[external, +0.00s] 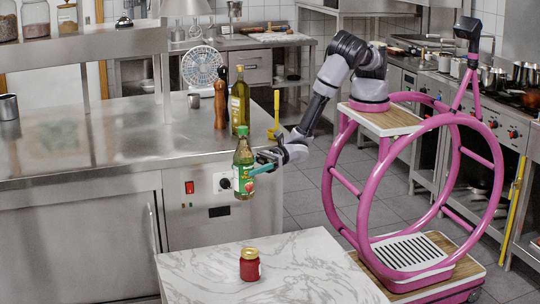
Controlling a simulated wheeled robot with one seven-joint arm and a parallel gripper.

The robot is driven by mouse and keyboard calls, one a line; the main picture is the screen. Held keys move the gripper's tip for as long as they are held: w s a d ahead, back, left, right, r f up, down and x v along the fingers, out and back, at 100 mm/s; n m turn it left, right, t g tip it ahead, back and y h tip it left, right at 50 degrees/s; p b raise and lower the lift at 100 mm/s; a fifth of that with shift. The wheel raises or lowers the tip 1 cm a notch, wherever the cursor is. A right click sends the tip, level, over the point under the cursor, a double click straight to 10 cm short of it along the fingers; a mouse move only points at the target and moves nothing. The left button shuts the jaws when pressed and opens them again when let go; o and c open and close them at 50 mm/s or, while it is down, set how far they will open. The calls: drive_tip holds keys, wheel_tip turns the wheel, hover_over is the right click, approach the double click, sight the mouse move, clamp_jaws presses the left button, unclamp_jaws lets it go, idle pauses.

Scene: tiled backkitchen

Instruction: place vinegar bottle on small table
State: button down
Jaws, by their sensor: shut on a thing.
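The fingertips are partly hidden by the bottle. The small table (310,270) has a white marbled top and stands in the front, below and to the right of the bottle. The bottle appears above and beyond its back left edge, apart from the top.
A red jar with a gold lid (250,264) stands on the small table, with bare top around it.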

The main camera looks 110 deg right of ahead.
drive_tip(key=s+a+f+n+g+y, duration=0.3)
drive_tip(key=s+a+f, duration=0.4)
drive_tip(key=a+f, duration=0.25)
drive_tip(key=s+a+f+n+g+y, duration=0.2)
drive_tip(key=s+a+f+y, duration=0.2)
drive_tip(key=s+a+f, duration=0.5)
drive_tip(key=shift+n+g, duration=0.3)
drive_tip(key=shift+w+a+f, duration=0.1)
drive_tip(key=shift+a+f, duration=0.2)
drive_tip(key=shift+f, duration=1.3)
drive_tip(key=shift+w+a+f, duration=0.15)
drive_tip(key=shift+a+f, duration=0.15)
drive_tip(key=shift+f, duration=1.35)
drive_tip(key=shift+w+a+f, duration=0.1)
drive_tip(key=shift+a+f, duration=0.2)
drive_tip(key=shift+f, duration=1.3)
drive_tip(key=shift+f, duration=0.2)
unclamp_jaws()
